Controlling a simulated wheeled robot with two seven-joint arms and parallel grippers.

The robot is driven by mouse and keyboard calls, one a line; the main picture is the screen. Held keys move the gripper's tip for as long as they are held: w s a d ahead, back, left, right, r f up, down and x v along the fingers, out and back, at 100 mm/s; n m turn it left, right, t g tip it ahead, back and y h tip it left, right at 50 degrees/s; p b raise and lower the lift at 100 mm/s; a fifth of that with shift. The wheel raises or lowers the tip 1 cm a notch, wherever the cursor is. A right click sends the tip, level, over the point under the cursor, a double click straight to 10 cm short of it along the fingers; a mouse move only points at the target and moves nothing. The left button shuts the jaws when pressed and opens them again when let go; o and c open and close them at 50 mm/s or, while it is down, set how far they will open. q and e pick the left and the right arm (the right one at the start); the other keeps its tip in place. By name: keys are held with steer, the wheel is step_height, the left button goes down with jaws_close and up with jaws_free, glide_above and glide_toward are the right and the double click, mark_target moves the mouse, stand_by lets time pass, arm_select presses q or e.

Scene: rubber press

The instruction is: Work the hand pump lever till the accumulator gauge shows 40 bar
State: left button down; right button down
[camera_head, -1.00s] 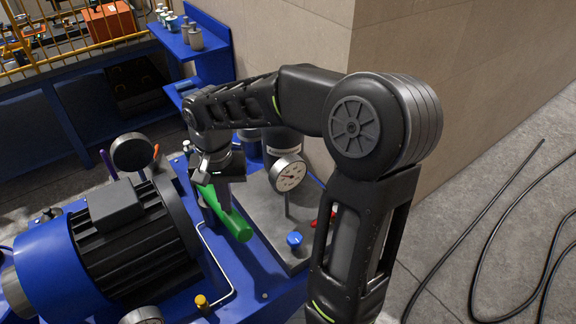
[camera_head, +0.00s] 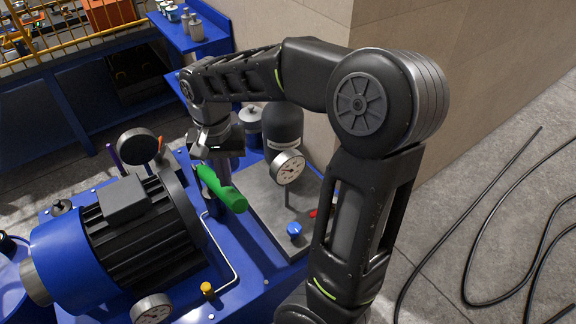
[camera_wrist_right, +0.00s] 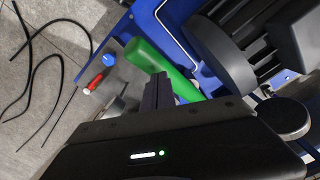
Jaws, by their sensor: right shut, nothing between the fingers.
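The green hand pump lever (camera_head: 222,190) slants across the press's blue base. It also shows in the right wrist view (camera_wrist_right: 158,62). My right gripper (camera_head: 216,168) is shut and empty, fingers pointing down by the lever's far part. In the right wrist view the closed fingers (camera_wrist_right: 160,92) overlap the green lever; I cannot tell whether they touch it. A round white gauge (camera_head: 288,167) with a red needle stands right of the lever, beside the black accumulator (camera_head: 283,124); its numbers are too small to read. My left gripper is not in view.
A large black motor (camera_head: 140,225) stands left of the lever. A second gauge (camera_head: 152,308) is at the bottom. A blue knob (camera_head: 294,229) and a red handle (camera_wrist_right: 94,82) sit on the grey plate. Black hoses (camera_head: 470,230) lie on the floor to the right.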

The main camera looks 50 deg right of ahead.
mark_target(229, 192)
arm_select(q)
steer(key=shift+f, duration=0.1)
arm_select(e)
steer(key=shift+f, duration=0.1)
stand_by(0.7)
